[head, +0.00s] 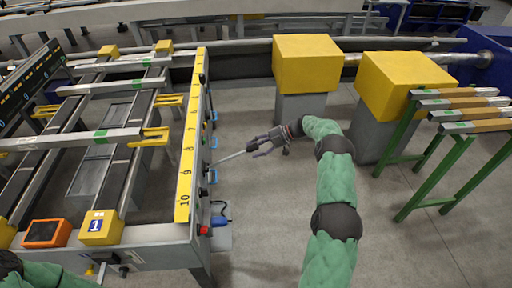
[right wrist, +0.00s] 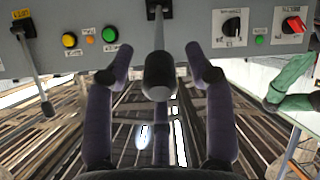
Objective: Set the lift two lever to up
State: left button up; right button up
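My right gripper (head: 256,147) is beside the runout table's control side in the head view. A pale lever with a dark grip (head: 235,154) sticks out from the table toward it. In the right wrist view, the lever's dark knob (right wrist: 159,75) lies between the two fingers of the gripper (right wrist: 160,65). The fingers are apart, with gaps on both sides of the knob. A second lever (right wrist: 34,70) hangs at the left, by a label that seems to read "LIFT"; its number is unclear. The centre lever's label is not visible.
The grey control panel (right wrist: 190,45) carries a yellow button (right wrist: 69,40), a green button (right wrist: 110,34), a black rotary switch (right wrist: 232,24) and a red one (right wrist: 293,24). Yellow blocks (head: 307,63) and a green rack (head: 425,150) stand at the right. Floor between is clear.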

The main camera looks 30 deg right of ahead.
jog(key=shift+d+r, duration=0.1)
jog(key=shift+r, duration=0.05)
jog(key=v, duration=1.1)
jog(key=shift+s+d+r, duration=0.15)
jog(key=shift+d+r, duration=0.05)
jog(key=shift+d, duration=0.05)
